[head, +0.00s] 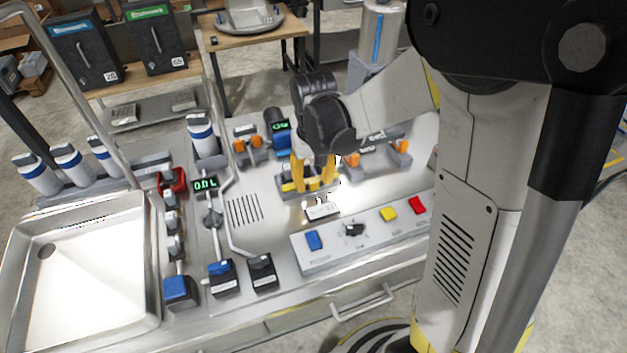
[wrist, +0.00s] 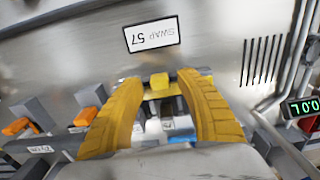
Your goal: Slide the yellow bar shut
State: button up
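My gripper (head: 313,182) is over the middle station of the steel bench, its two yellow fingers pointing down. In the wrist view my gripper (wrist: 160,76) is open, one finger on each side of a small yellow block (wrist: 159,82). This block looks like part of the yellow bar and sits on a grey crosspiece. Gaps show between it and both fingers. In the head view the fingers and arm partly hide the yellow bar (head: 288,187). Whether a finger touches it, and how far the bar is slid, I cannot tell.
A "SWAP 57" label (wrist: 152,35) lies by the station. Stations with orange clips (head: 248,142) stand on both sides. In front is a panel with blue, yellow and red buttons (head: 355,235). A steel sink tray (head: 148,262) and pipes (head: 212,225) are on the left.

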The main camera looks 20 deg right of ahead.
grip_shut()
jog(key=shift+w, duration=0.9)
jog(key=shift+c, duration=0.6)
grip_release()
jog(key=o, duration=0.3)
jog(key=shift+w, duration=0.1)
jog(key=shift+o, duration=0.2)
notch_tip(320, 180, up, 12)
